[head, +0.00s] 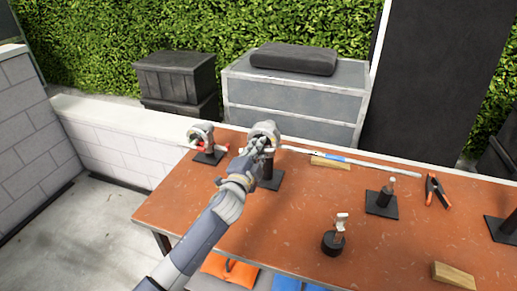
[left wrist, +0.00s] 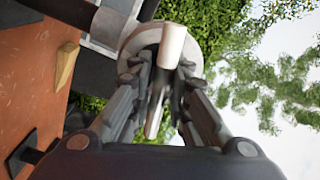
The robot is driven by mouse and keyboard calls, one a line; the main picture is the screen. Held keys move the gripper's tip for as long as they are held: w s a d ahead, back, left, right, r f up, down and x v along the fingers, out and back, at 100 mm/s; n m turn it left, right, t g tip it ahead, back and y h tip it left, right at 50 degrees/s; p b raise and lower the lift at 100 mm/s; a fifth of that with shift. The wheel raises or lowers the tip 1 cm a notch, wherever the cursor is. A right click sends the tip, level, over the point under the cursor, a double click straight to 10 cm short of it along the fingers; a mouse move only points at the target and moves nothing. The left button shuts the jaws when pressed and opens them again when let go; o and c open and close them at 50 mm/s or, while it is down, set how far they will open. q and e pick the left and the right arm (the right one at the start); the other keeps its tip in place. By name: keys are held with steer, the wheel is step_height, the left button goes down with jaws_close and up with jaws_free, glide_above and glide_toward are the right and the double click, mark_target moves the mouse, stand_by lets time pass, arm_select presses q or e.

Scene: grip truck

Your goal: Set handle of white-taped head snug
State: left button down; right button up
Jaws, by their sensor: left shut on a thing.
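A grey round grip head (head: 265,129) stands on a post with a black base plate (head: 269,182) near the table's back edge. My left gripper (head: 257,148) is at the front of this head, and its fingers hide part of it. In the left wrist view, the head's ring (left wrist: 133,38) lies just beyond the fingers, and a pale-ended handle (left wrist: 172,46) runs between them. My left gripper (left wrist: 163,100) is shut on this handle. Tape colour on this head is unclear. Another grey head (head: 201,131) with red on it stands at the left. My right gripper is not in view.
Small stands (head: 382,203) (head: 335,243), orange-handled pliers (head: 436,191) and a wood block (head: 453,275) are on the brown table (head: 300,220). The table's front middle has free room.

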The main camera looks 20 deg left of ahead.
arm_select(q)
steer(key=n, duration=0.3)
steer(key=shift+n, duration=0.4)
steer(key=n, duration=0.3)
steer(key=shift+n, duration=0.4)
steer(key=n+p, duration=0.1)
steer(key=n, duration=0.4)
steer(key=shift+n, duration=0.3)
steer(key=shift+f+n+p, duration=0.1)
steer(key=shift+n+p, duration=0.3)
steer(key=shift+n, duration=0.3)
steer(key=c, duration=1.5)
jaws_free()
steer(key=shift+o, duration=0.2)
steer(key=shift+d, duration=0.2)
